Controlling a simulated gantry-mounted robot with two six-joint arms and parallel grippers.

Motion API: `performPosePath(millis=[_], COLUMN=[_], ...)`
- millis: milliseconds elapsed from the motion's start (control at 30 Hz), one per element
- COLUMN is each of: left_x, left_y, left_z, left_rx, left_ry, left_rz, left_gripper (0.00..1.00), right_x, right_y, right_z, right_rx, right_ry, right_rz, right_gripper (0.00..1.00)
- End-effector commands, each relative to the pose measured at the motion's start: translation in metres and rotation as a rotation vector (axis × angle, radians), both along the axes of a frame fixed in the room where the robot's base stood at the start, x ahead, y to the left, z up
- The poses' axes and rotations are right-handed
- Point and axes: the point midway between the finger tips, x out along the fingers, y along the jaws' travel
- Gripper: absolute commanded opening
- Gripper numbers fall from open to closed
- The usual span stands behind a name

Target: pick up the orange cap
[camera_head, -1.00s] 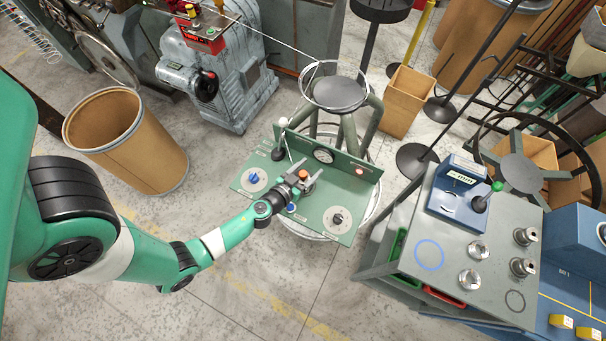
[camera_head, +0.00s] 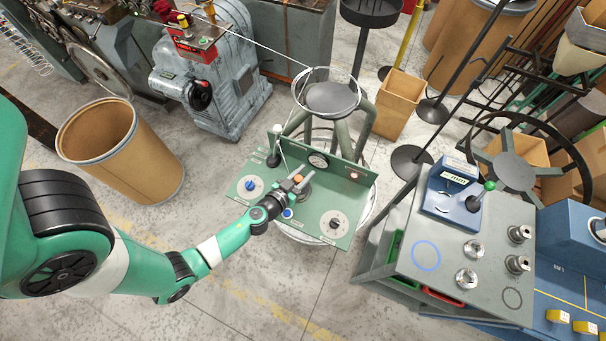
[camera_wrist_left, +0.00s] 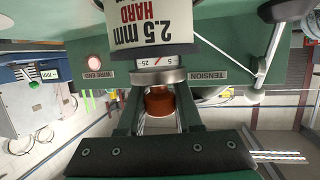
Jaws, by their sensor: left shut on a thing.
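The orange cap (camera_head: 298,179) is small and sits at the end of my left arm, over the green control panel (camera_head: 258,197). My left gripper (camera_head: 296,184) is closed around it. In the left wrist view the orange-brown cap (camera_wrist_left: 160,101) is between the two fingers of the left gripper (camera_wrist_left: 158,108), below a round metal disc and a white label reading "2.5 mm HARD". I cannot tell whether the cap is clear of what is under it. My right gripper is not in view.
The panel carries a blue knob (camera_head: 250,184), a black knob (camera_head: 334,223) and a gauge (camera_head: 317,160). A stool-like stand (camera_head: 333,97) rises behind it. A grey cart (camera_head: 455,240) stands at right, a cardboard drum (camera_head: 120,150) at left. Floor in front is open.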

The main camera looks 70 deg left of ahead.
Motion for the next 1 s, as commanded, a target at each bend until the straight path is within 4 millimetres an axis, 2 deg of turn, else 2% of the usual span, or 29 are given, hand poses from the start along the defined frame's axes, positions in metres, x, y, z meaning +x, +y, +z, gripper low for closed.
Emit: performPosePath(millis=[100, 167, 333, 400, 667, 700, 800, 1000], left_x=[0.0, -0.003, -0.019, -0.025, -0.042, -0.044, -0.045, -0.049], left_y=[0.0, -0.012, -0.053, -0.07, -0.112, -0.115, -0.119, -0.127], left_z=[0.032, 0.043, 0.09, 0.087, 0.11, 0.121, 0.124, 0.125], left_rx=[0.001, 0.0, 0.001, 0.0, 0.0, 0.001, -0.002, 0.001], left_ry=[-0.003, -0.002, -0.003, -0.001, -0.003, 0.005, 0.013, 0.008], left_rz=[0.0, -0.007, -0.014, -0.016, -0.012, -0.006, 0.002, 0.002], left_gripper=[0.0, 0.0, 0.0, 0.0, 0.0, 0.0, 0.0, 0.0], right_x=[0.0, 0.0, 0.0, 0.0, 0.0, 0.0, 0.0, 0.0], right_y=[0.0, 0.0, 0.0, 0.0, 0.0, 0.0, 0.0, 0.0], right_z=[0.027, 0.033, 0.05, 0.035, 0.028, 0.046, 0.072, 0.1], right_rx=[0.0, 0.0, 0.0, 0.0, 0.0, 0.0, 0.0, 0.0], right_ry=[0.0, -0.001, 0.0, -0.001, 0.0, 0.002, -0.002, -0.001], right_rz=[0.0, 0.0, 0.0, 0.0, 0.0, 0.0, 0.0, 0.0], right_gripper=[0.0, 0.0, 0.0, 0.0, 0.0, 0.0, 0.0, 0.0])
